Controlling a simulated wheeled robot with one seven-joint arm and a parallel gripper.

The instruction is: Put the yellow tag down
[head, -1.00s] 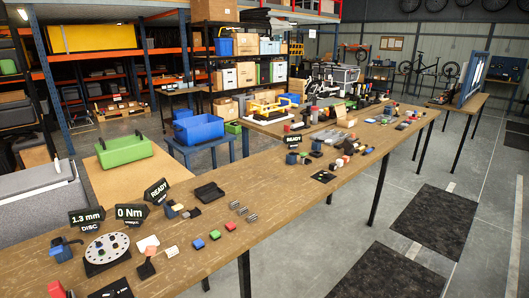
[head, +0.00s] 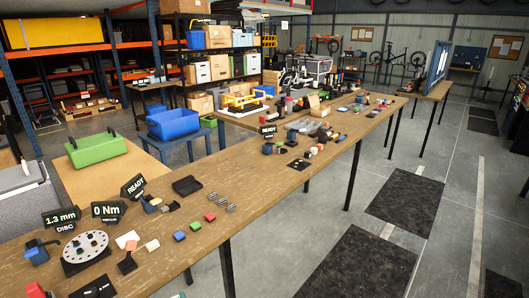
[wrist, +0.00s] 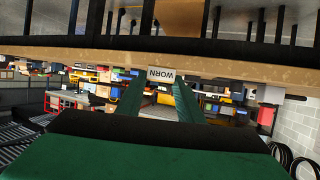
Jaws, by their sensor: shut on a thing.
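In the wrist view, which is upside down, my gripper (wrist: 155,80) has two dark green fingers. They are shut on a small pale tag (wrist: 161,73) that reads WORN. The tag looks cream rather than clearly yellow. It is at the fingertips, and a wooden edge (wrist: 240,74) shows behind it. Neither my gripper nor the held tag can be made out in the head view. There, a long wooden workbench (head: 255,200) runs from the near left to the far middle.
Black signs reading 1.3 mm (head: 62,217), 0 Nm (head: 108,210) and READY (head: 133,186) stand on the bench. A perforated disc (head: 85,246), small coloured blocks (head: 195,226) and a black tray (head: 187,185) lie near them. Bare wood shows between groups. Open floor lies to the right.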

